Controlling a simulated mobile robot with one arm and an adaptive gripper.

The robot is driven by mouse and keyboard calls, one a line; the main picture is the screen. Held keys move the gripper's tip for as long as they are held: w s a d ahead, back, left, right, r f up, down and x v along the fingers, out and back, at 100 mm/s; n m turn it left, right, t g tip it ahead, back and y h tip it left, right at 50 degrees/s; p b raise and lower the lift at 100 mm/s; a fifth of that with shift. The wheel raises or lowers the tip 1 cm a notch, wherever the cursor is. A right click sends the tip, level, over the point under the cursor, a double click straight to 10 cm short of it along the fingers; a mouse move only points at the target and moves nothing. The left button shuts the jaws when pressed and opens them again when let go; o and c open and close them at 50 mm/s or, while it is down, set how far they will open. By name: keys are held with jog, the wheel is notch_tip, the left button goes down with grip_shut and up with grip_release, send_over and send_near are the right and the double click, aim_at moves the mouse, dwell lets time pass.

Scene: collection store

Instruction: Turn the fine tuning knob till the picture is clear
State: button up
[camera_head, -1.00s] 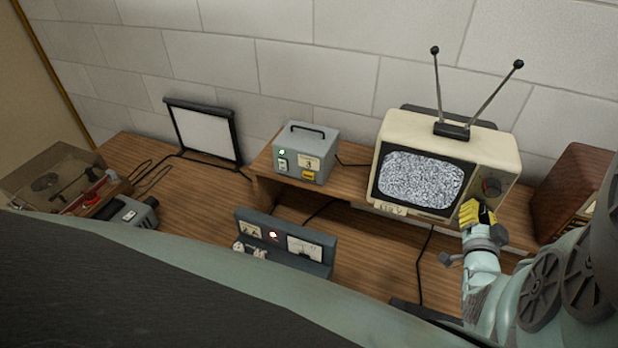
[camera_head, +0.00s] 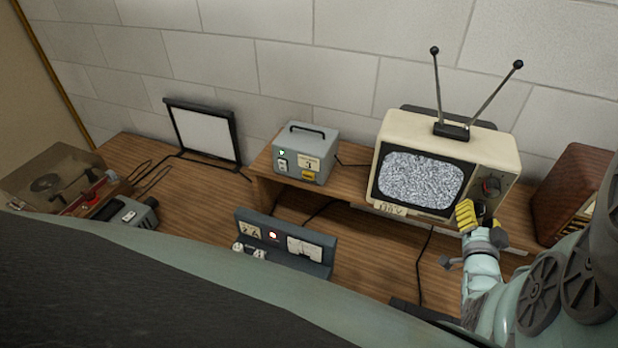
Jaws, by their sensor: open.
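The cream television (camera_head: 489,150) stands on the raised shelf at the right, with two antenna rods on top. Its screen (camera_head: 419,181) shows grey static. A dark round knob (camera_head: 491,186) shows on the right side of its front panel. My gripper (camera_head: 475,210), with yellow fingers, is open just below that knob, close in front of the panel's lower part. It hides the lower controls. I cannot tell whether the fingers touch anything, or which control is the fine tuning knob.
A grey box with a handle (camera_head: 306,152) stands left of the television. A grey meter panel (camera_head: 285,246) stands in front of the shelf. A brown case (camera_head: 572,190) is close on the right. A black cable (camera_head: 421,270) hangs below the television.

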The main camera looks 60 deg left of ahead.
jog(key=v, duration=1.1)
jog(key=shift+s+d, duration=0.2)
